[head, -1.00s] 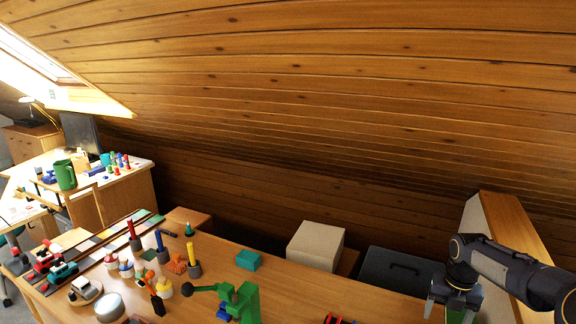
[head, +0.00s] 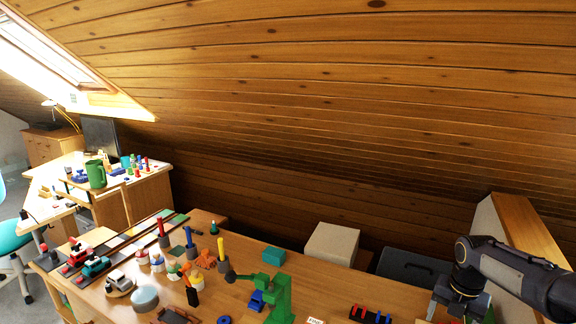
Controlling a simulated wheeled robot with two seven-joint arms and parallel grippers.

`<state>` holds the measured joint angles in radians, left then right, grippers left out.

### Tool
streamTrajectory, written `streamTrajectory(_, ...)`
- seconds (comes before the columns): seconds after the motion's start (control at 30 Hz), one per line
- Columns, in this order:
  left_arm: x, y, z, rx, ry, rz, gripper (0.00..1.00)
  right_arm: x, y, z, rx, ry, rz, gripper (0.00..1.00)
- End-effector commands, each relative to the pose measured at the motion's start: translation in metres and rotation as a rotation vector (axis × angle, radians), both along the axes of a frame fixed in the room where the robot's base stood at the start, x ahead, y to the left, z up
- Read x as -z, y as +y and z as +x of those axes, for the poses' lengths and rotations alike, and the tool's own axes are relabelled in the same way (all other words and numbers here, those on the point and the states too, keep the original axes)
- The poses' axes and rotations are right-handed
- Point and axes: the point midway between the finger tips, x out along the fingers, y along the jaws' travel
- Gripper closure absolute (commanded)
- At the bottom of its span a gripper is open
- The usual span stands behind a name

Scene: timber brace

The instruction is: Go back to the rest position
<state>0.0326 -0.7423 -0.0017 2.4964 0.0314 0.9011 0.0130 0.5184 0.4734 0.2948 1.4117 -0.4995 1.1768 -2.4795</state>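My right arm comes in from the right edge of the head view. Its gripper (head: 458,312) points down at the bottom right, partly cut off by the lower frame edge. What lies between its fingers is not visible. My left gripper is not in view. The wooden workbench (head: 340,288) spreads below, with a green clamp-like tool (head: 279,297) standing at its near middle.
A teal block (head: 273,255), colored pegs in grey holders and toy vehicles (head: 95,267) stand on the bench. A white box (head: 332,243) and a dark case (head: 405,268) sit behind it. A second desk with a green mug (head: 96,174) is at left.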

Motion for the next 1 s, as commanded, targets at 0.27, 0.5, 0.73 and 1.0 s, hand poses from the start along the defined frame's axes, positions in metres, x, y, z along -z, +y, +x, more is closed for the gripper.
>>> streamTrajectory(0.27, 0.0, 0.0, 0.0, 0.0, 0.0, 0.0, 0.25, -0.045, 0.037, -0.035, 0.371, -0.067, 0.038, 0.26)
streamTrajectory(0.5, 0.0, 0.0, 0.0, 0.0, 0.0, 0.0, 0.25, -0.087, 0.091, -0.106, 0.987, -0.138, 0.186, 0.26)
streamTrajectory(0.73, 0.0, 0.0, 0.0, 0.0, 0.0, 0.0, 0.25, -0.092, 0.148, -0.194, 1.742, -0.08, 0.49, 0.26)
streamTrajectory(1.0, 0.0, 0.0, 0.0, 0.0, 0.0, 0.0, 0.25, -0.07, 0.192, -0.253, 2.318, 0.17, 0.771, 0.26)
